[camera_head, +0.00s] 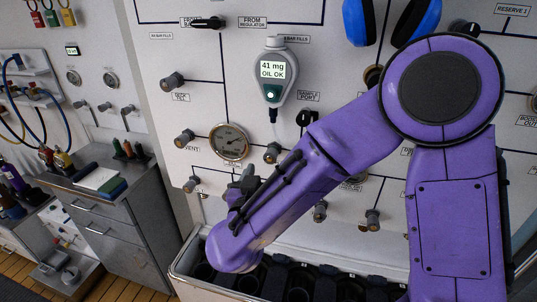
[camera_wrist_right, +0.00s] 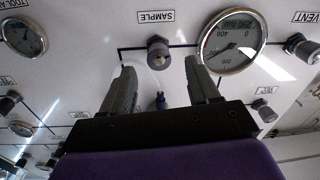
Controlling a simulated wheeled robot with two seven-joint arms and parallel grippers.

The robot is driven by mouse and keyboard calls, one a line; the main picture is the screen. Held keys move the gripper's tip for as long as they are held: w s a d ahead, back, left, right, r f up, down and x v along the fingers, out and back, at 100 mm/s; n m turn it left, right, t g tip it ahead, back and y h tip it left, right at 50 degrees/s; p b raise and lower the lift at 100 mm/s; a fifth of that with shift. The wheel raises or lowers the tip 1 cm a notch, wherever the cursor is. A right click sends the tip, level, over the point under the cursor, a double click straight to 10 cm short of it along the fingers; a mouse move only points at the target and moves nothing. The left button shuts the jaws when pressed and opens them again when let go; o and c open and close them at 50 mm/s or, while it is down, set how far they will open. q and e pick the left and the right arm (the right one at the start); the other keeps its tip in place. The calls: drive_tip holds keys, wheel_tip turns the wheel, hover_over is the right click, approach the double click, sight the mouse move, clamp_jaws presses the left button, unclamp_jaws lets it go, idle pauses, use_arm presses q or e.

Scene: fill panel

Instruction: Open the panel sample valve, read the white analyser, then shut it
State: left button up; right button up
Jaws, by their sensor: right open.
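The sample valve is a dark round knob (camera_head: 272,153) on the white panel, just right of a round gauge. In the right wrist view, where the panel appears upside down, the knob (camera_wrist_right: 158,50) sits beside the SAMPLE label. My right gripper (camera_head: 247,182) is open, low in front of the panel and below-left of the knob. In the wrist view its fingers (camera_wrist_right: 158,68) stand either side of the knob's line, with the knob beyond the tips and no contact visible. The white analyser (camera_head: 274,75) hangs above and its screen reads "41 mg OIL OK". My left gripper is out of view.
The round gauge (camera_head: 229,142) is close to my right gripper. An open trough (camera_head: 185,268) runs below the panel. Blue-and-black ear defenders (camera_head: 391,22) hang at the top. A metal drawer cabinet (camera_head: 125,225) stands at left. My right arm covers part of the panel.

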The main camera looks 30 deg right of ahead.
sight(270, 160)
drive_tip(key=p+x, duration=0.1)
drive_tip(key=x, duration=0.3)
drive_tip(key=shift+w+d+r, duration=0.1)
drive_tip(key=shift+d, duration=0.25)
drive_tip(key=shift+w+d, duration=0.2)
drive_tip(key=shift+w+a, duration=0.1)
drive_tip(key=c, duration=1)
drive_tip(key=shift+c, duration=0.2)
